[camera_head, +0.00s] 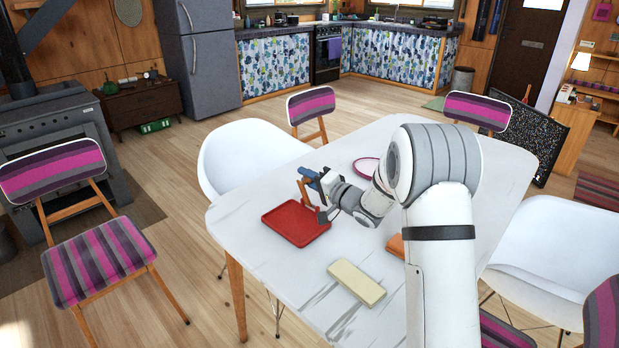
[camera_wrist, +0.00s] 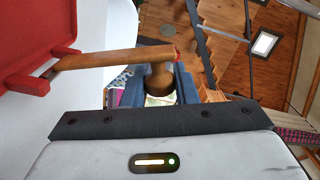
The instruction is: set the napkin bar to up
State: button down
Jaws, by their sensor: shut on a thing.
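The red napkin tray (camera_head: 290,226) lies on the white table, and its red edge (camera_wrist: 25,40) fills the left of the wrist view. The wooden napkin bar (camera_wrist: 110,60) runs out from two red lugs on the tray and ends in a round wooden knob (camera_wrist: 160,80). In the head view the bar (camera_head: 304,190) is raised off the tray at its far right side; its exact angle is hard to tell. My gripper (camera_head: 317,192) is shut on the bar's knob end, with blue fingers either side. My wrist partly hides the tray's right side.
On the white table (camera_head: 262,260) are a cream block (camera_head: 356,283), a pink ring (camera_head: 366,166) and an orange thing (camera_head: 396,246) partly behind my arm. White chairs (camera_head: 245,155) and striped chairs (camera_head: 95,240) stand around it. The table's front left is clear.

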jog(key=shift+w+d+r+m+p, duration=0.3)
jog(key=shift+m+p, duration=0.2)
jog(key=shift+p, duration=0.6)
jog(key=shift+w+d+f+m+p, duration=0.3)
jog(key=shift+f+m+p, duration=0.1)
jog(key=shift+p, duration=0.15)
jog(key=c, duration=1.2)
grip_release()
jog(key=shift+r, duration=0.1)
jog(key=shift+v, duration=3.9)
